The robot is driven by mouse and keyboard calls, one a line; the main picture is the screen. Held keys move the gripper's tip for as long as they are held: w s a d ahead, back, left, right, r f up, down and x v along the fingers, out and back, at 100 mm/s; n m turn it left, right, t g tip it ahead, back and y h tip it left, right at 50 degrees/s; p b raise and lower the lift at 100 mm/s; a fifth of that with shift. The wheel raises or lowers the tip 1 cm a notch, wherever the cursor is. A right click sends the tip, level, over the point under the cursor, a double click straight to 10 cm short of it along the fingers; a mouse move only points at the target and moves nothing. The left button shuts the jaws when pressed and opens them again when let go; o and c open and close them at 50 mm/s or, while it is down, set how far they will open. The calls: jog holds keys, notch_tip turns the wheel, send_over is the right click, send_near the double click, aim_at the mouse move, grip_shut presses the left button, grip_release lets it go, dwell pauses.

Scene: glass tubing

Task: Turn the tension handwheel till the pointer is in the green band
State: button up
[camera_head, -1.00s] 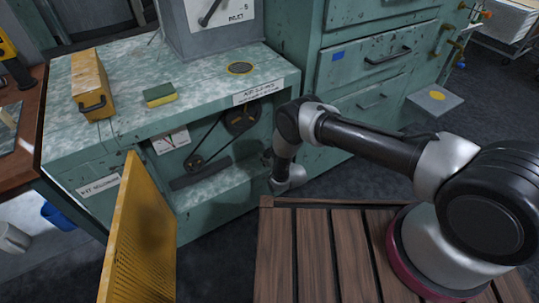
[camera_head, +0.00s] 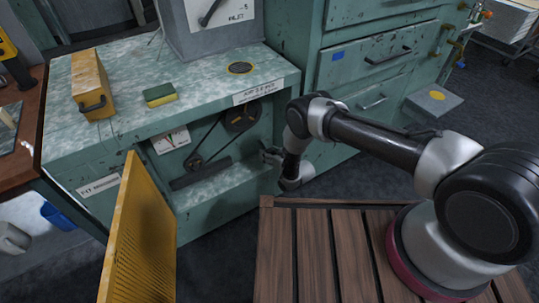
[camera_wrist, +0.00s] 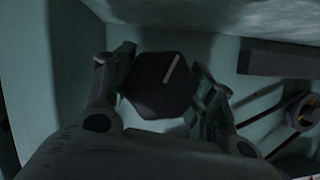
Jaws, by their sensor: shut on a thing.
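The tension handwheel (camera_wrist: 158,86) is a dark, many-sided knob with a pale line on its face, which slants up to the right in the wrist view. My gripper (camera_wrist: 162,80) has one finger on each side of it and is shut on it. In the head view my gripper (camera_head: 271,157) is at the right end of the open bay, and the handwheel is hidden there. A white gauge (camera_head: 171,140) with a dark pointer and some red on its face sits at the bay's left. The pointer's exact place and any green band are too small to tell.
Pulleys with a belt (camera_head: 241,118) are in the bay beside my gripper. A yellow panel (camera_head: 143,235) stands open in front at the left. A yellow box (camera_head: 91,82) and a sponge (camera_head: 160,95) lie on the bench top (camera_head: 200,88).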

jog(key=m+g+y, duration=0.1)
jog(key=m+y, duration=0.2)
jog(key=m, duration=0.2)
jog(key=m+y, duration=0.2)
jog(key=m, duration=0.2)
jog(key=shift+m, duration=0.3)
jog(key=shift+y, duration=0.3)
dwell(0.4)
jog(key=o, duration=1)
jog(key=shift+o, duration=0.2)
jog(key=v, duration=1.2)
